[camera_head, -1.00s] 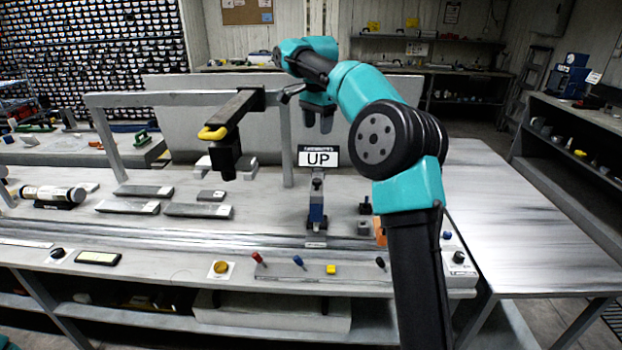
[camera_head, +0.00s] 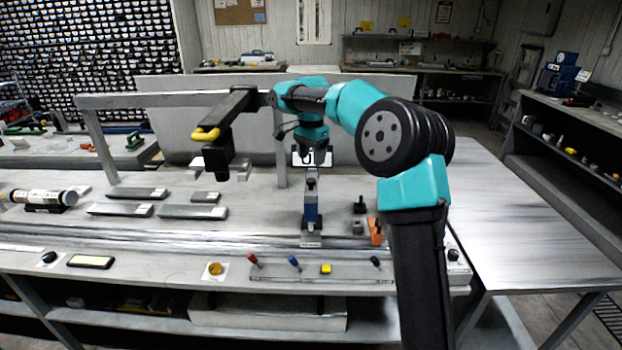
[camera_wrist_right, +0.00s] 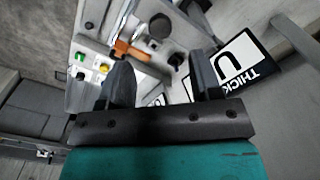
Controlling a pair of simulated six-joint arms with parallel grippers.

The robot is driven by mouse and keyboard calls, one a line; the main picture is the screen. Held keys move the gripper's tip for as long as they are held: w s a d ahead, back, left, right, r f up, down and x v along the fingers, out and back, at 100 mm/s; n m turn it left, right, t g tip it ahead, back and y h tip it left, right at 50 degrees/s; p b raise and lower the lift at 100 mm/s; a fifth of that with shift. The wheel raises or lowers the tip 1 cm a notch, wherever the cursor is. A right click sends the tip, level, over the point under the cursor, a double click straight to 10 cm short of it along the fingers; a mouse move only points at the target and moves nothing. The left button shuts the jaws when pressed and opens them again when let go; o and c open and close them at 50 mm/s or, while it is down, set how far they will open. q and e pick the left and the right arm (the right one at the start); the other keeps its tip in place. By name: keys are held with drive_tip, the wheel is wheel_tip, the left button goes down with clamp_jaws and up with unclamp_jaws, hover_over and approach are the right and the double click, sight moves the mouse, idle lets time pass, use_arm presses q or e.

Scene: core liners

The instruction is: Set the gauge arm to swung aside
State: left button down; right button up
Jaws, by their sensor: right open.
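The gauge arm appears to be the dark arm (camera_head: 232,108) with a yellow handle (camera_head: 205,134) and a black block hanging at its near end. It reaches out from the grey frame over the bench. My right gripper (camera_head: 311,157) is open and empty, pointing down to the right of this arm, apart from the yellow handle. It hides most of a white sign, which shows in the right wrist view (camera_wrist_right: 240,62) with part of "THICK" and a "U". My right gripper's two fingers (camera_wrist_right: 162,85) stand apart there with nothing between them. My left gripper is not in view.
A blue and grey post (camera_head: 311,205) stands below my right gripper. Several grey slabs (camera_head: 192,212) and a white tube (camera_head: 43,197) lie on the bench at left. An orange piece (camera_head: 376,232) sits near my arm. The tabletop at right (camera_head: 485,215) is clear.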

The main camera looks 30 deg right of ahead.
sight(311, 180)
wheel_tip(311, 180, down, 8)
drive_tip(key=shift+r, duration=0.1)
drive_tip(key=shift+c, duration=0.3)
clamp_jaws()
idle(0.5)
